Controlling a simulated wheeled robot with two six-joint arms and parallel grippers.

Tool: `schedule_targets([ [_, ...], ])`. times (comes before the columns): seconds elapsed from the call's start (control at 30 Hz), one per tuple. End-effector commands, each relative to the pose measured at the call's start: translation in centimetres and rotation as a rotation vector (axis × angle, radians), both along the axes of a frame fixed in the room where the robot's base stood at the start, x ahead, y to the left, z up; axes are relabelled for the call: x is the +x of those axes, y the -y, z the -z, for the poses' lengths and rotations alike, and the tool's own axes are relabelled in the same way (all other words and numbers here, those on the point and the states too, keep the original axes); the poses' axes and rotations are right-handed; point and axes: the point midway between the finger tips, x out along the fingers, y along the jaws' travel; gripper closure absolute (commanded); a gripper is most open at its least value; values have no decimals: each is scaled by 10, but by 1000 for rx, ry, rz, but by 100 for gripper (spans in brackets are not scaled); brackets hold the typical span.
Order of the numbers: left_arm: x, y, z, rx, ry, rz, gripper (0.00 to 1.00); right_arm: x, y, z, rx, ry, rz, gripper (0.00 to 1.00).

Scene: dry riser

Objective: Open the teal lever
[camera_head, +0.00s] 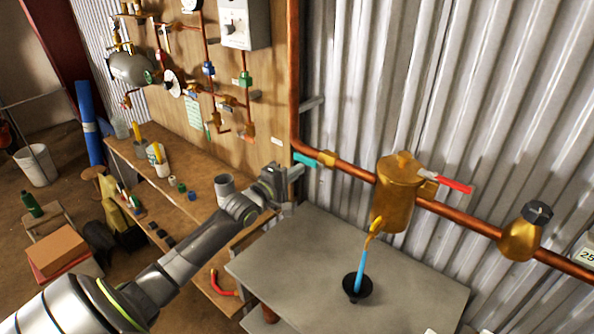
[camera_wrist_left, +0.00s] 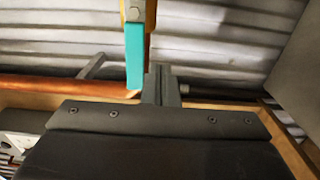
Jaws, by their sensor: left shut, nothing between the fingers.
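The teal lever (camera_head: 306,159) sits on a brass valve (camera_head: 327,158) on the copper pipe, left of the brass vessel. In the head view it points left along the pipe. In the left wrist view the teal lever (camera_wrist_left: 134,55) hangs down the picture, just left of the fingertips. My left gripper (camera_head: 296,172) is shut and empty, just below and left of the lever's free end. The shut fingers also show in the left wrist view (camera_wrist_left: 159,82), close beside the lever; whether they touch it I cannot tell. My right gripper is not in view.
A brass vessel (camera_head: 399,194) with a red lever (camera_head: 455,185) hangs on the pipe to the right. Below it, water runs into a black funnel (camera_head: 357,287) in the grey table (camera_head: 300,258). A corrugated wall (camera_head: 430,90) stands close behind the pipe.

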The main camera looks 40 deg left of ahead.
Motion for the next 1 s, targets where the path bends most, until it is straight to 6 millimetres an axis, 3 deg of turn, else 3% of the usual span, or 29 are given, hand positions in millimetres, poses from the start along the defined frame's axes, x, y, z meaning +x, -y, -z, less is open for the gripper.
schedule_targets([
  [0.13,-9,0,-2,-2,-3,0,100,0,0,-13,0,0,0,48],
  [0.33,-39,-3,-3,-2,-5,-1,100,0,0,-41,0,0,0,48],
  [0.5,-57,-4,-1,0,-2,0,100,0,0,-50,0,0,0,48],
  [1.0,-60,-4,2,0,1,0,100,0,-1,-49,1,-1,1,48],
])
